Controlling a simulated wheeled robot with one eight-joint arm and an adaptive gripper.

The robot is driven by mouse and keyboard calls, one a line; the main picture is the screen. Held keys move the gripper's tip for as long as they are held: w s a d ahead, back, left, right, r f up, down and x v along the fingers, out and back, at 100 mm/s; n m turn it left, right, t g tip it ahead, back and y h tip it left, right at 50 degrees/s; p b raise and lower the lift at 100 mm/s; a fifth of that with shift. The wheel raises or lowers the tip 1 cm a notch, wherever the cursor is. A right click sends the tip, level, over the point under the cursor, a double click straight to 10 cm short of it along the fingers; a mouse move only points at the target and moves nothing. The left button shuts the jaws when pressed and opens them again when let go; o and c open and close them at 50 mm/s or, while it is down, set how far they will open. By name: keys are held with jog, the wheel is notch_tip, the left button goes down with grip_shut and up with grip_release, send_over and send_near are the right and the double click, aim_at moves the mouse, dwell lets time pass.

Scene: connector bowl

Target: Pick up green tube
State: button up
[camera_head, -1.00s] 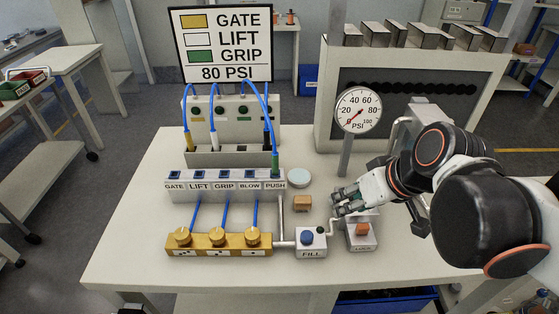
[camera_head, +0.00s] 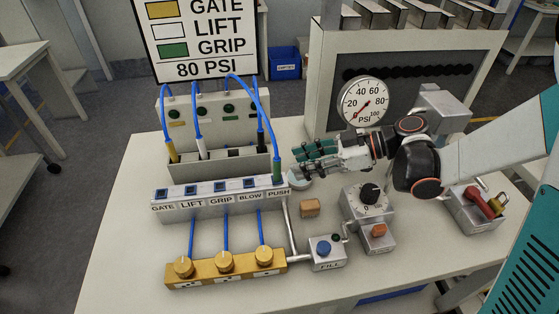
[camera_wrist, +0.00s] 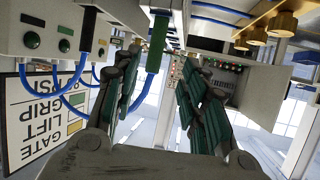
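The green tube (camera_head: 278,169) is a green connector on a blue hose, standing upright at the PUSH end of the labelled block (camera_head: 212,200). In the wrist view the green tube (camera_wrist: 157,44) shows beyond my fingertips, between the two fingers. My gripper (camera_head: 297,160) is just right of it in the head view, pointing left. My gripper is open and empty in the wrist view (camera_wrist: 157,66); I see no contact with the tube. A yellow tube (camera_head: 173,152), a white tube (camera_head: 202,148) and a black-ended one (camera_head: 261,144) stand in the grey holder behind.
The sign (camera_head: 197,40) reads GATE yellow, LIFT white, GRIP green, 80 PSI. A gauge (camera_head: 363,102) stands behind my gripper. A round pale disc (camera_head: 299,182) lies under my fingers. A tan block (camera_head: 310,207), FILL box (camera_head: 327,252), dial box (camera_head: 368,215) and brass valves (camera_head: 225,264) are in front.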

aim_at(277, 167)
jog(key=b+x, duration=0.1)
jog(key=x, duration=0.1)
jog(key=b+x, duration=0.1)
jog(key=x, duration=0.2)
jog(key=b+x, duration=0.1)
jog(key=x, duration=0.1)
jog(key=shift+w+a+f, duration=0.2)
jog(key=shift+w+f, duration=0.15)
jog(key=shift+c, duration=0.4)
grip_shut()
